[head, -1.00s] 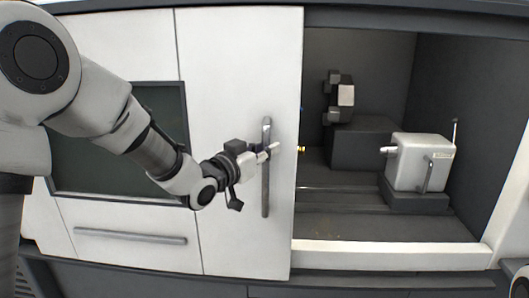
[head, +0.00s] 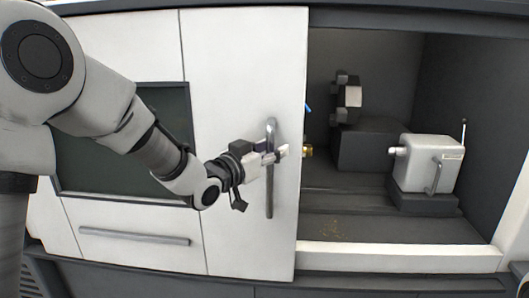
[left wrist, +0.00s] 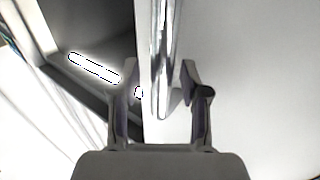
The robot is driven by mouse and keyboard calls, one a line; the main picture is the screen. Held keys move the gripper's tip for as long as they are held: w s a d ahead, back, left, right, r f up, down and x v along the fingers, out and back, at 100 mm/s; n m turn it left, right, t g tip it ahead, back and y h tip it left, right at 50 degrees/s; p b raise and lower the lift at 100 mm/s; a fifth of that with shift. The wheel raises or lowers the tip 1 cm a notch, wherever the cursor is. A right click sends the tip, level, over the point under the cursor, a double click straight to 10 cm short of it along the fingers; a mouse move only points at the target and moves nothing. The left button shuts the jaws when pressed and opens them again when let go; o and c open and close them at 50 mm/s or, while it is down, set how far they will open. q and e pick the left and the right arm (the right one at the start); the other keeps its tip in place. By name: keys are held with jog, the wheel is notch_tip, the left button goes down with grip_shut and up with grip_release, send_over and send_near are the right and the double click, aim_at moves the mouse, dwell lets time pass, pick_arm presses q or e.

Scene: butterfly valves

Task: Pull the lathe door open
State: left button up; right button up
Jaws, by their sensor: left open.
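The lathe door (head: 235,60) is a white panel left of the open machine bay, which shows a dark interior. Its upright grey bar handle (head: 270,195) is near the door's right edge. My left gripper (head: 280,153) is at the handle's upper middle, its fingers pointing right. In the left wrist view the metal handle (left wrist: 165,50) runs down between the two spread fingers (left wrist: 157,75), with space on both sides. The gripper is open; I see no finger pressed on the handle. My right gripper does not show.
Inside the bay stand a dark chuck (head: 347,97) and a light grey tailstock block (head: 425,165) with a lever. A small brass-coloured part (head: 307,151) shows just past the door edge. A dark window (head: 115,150) and horizontal handle (head: 135,237) are left of the door.

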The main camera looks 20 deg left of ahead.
pick_arm(q)
jog(key=v, duration=1.1)
jog(key=shift+s, duration=0.35)
jog(key=shift+a, duration=0.1)
